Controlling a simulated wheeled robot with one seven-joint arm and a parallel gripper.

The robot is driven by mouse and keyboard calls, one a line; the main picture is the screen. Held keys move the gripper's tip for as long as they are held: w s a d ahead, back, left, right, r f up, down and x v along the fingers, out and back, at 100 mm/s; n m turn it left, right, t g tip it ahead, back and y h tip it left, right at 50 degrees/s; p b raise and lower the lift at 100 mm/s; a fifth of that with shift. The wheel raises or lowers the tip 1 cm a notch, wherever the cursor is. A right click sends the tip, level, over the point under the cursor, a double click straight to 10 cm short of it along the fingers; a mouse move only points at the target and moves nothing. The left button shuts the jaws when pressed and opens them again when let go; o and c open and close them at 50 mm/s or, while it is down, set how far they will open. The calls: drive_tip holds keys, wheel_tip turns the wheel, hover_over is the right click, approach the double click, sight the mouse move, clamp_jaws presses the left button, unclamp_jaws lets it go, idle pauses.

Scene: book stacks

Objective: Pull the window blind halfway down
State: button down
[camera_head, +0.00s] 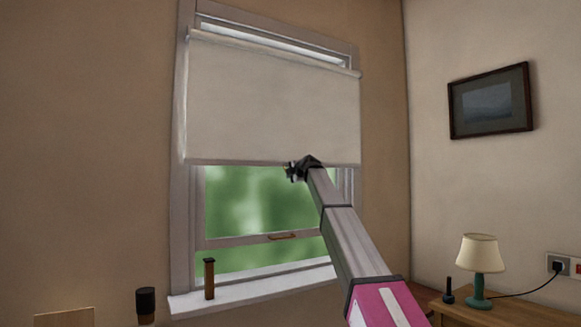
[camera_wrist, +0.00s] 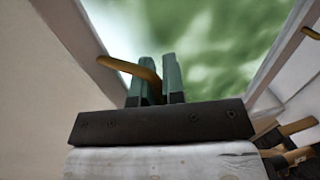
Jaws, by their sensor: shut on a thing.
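The window blind (camera_head: 270,100) is a cream roller blind covering the upper part of the window. Its straight bottom edge hangs near the middle of the window, with green glass (camera_head: 245,205) below it. My gripper (camera_head: 291,170) is at the blind's bottom edge, a little right of its middle. In the wrist view my gripper (camera_wrist: 161,80) has its two greenish fingers close together on a tan bar-like pull (camera_wrist: 125,68). The fingers hide part of the pull. How the pull joins the blind is hidden in the head view.
The white sill (camera_head: 255,288) holds a dark brown upright post (camera_head: 209,279) at its left. A tan sash handle (camera_head: 282,236) is on the lower window rail. A lamp (camera_head: 480,262) stands on a wooden table (camera_head: 510,312) at right. A framed picture (camera_head: 490,100) hangs on the right wall.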

drive_tip(key=shift+f, duration=0.3)
drive_tip(key=c, duration=1.2)
unclamp_jaws()
drive_tip(key=shift+s, duration=0.1)
drive_tip(key=v, duration=1)
drive_tip(key=shift+s+d+r, duration=0.15)
drive_tip(key=shift+s, duration=0.1)
